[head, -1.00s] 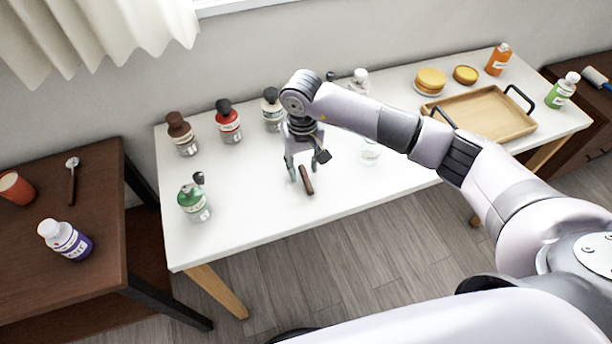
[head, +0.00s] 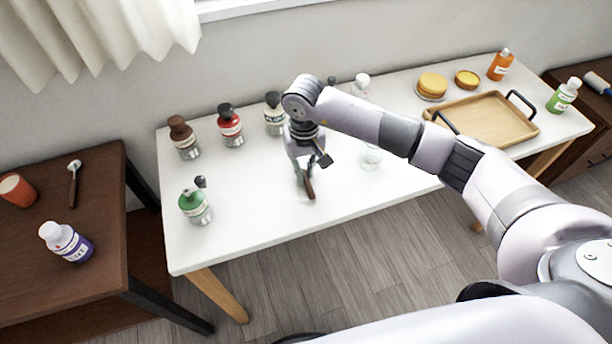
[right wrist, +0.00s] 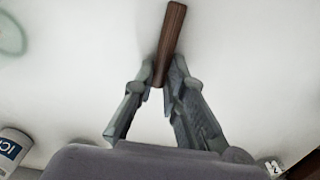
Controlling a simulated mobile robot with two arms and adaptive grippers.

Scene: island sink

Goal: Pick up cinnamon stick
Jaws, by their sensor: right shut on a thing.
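The cinnamon stick (head: 309,186) is a short brown rod at the white table's front middle. It also shows in the right wrist view (right wrist: 171,38), reaching out beyond the fingertips. My right gripper (head: 303,178) points down at the table and is shut on the stick, with one finger on each side of it in the right wrist view (right wrist: 163,82). I cannot tell whether the stick still touches the table. My left gripper is not in view.
Several bottles stand around it: a green one (head: 196,208) at front left, brown (head: 184,140) and red (head: 230,128) ones behind. A clear glass (head: 370,158) stands to the right. A wooden tray (head: 487,118) lies farther right.

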